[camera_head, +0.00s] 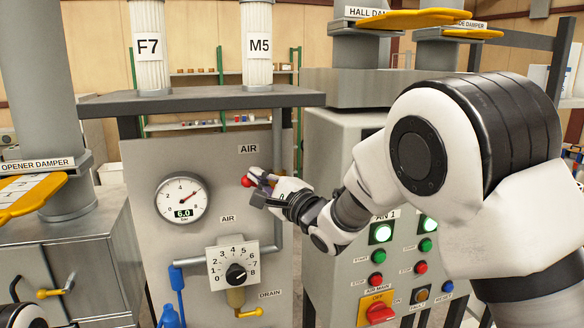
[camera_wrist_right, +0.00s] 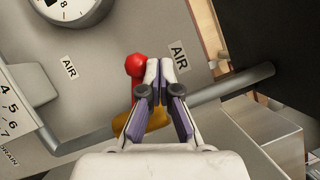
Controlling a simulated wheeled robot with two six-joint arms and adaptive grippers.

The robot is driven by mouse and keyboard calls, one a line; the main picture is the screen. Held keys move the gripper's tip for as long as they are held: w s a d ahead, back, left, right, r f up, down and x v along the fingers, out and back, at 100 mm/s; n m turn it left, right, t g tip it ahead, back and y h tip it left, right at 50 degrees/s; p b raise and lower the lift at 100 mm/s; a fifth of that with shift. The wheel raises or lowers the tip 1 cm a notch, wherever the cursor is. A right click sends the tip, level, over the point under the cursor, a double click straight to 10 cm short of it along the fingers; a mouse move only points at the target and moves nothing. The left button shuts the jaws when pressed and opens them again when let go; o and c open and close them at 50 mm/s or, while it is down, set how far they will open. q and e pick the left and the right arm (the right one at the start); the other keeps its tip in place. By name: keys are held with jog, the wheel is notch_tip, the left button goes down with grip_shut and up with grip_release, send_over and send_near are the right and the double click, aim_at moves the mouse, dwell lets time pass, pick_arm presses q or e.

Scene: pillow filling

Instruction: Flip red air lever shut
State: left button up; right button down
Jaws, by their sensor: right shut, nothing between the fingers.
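The red air lever has a round red knob (camera_head: 246,181) on the grey panel, below the upper AIR label. In the right wrist view the red knob (camera_wrist_right: 135,65) sits on a red stem that runs down to a brass valve body (camera_wrist_right: 152,117). My right gripper (camera_head: 258,179) is at the lever, its fingers shut and empty. In the right wrist view its fingertips (camera_wrist_right: 160,68) are just right of the knob; I cannot tell whether they touch it. The gripper hides part of the valve. Only a dark and white part of my left arm shows at the bottom left corner.
A round gauge (camera_head: 182,199) reading 6.0 bar is left of the lever. A numbered dial (camera_head: 234,265) and a brass drain valve (camera_head: 238,298) are below. A grey pipe (camera_wrist_right: 230,88) runs beside the gripper. A button panel (camera_head: 378,262) stands to the right.

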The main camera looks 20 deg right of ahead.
jog(key=shift+s+a+f+n+g+p, duration=0.1)
jog(key=shift+a+f+n+g+p, duration=0.25)
jog(key=shift+f+n, duration=0.4)
jog(key=shift+s+a+f+n+g+p, duration=0.15)
jog(key=shift+a+f+n+g, duration=0.3)
jog(key=shift+f+n, duration=0.25)
jog(key=shift+w, duration=0.1)
